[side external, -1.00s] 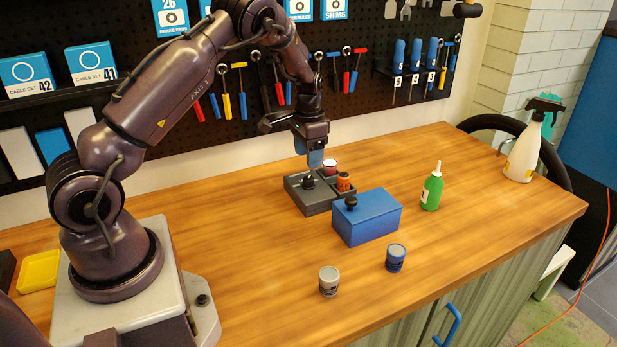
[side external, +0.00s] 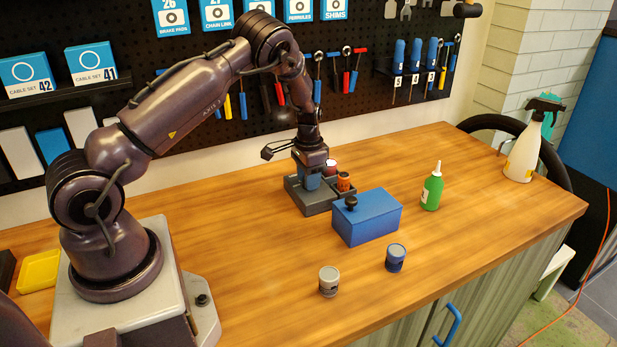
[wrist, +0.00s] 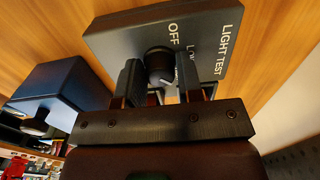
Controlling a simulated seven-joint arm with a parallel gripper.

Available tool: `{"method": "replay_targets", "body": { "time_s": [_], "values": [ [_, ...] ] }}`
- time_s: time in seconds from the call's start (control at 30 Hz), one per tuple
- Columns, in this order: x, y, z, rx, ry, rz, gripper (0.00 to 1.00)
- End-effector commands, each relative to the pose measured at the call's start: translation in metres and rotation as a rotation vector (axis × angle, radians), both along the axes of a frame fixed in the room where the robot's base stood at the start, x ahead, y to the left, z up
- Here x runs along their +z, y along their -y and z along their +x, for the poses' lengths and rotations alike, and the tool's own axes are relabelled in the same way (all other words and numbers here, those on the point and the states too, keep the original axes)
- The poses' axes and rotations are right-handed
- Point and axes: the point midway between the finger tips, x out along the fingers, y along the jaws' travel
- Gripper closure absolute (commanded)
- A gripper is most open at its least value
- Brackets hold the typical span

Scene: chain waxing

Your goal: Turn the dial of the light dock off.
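The light dock (side external: 327,206) is a dark grey block on the bench. In the wrist view its panel (wrist: 215,20) reads LIGHT TEST and OFF, with another label partly hidden. Its black round dial (wrist: 158,60) sits beside these words; its exact setting is hard to tell. My gripper (wrist: 162,80) is open, with one finger on each side of the dial and a gap visible. I cannot tell whether either finger touches it. In the side view my gripper (side external: 309,182) points down over the dock and hides the dial.
An orange can (side external: 343,182) and a red-and-white can (side external: 330,166) stand at the dock. A blue box (side external: 367,220) with a black knob is close in front. A green bottle (side external: 432,190), grey can (side external: 329,281) and blue can (side external: 396,258) stand farther off. The bench's right side is mostly clear.

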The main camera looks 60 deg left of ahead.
Motion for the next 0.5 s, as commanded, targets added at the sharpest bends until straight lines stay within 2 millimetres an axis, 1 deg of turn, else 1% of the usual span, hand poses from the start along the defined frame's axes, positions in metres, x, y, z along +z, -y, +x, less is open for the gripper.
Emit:
{"method": "replay_targets", "body": {
  "time_s": [0.27,0.5],
  "values": [
    [0.0004,-0.0004,0.0000,0.019,0.000,0.001,0.90],
    [0.0007,-0.0006,0.0000,0.126,0.001,0.001,0.90]
  ]
}}
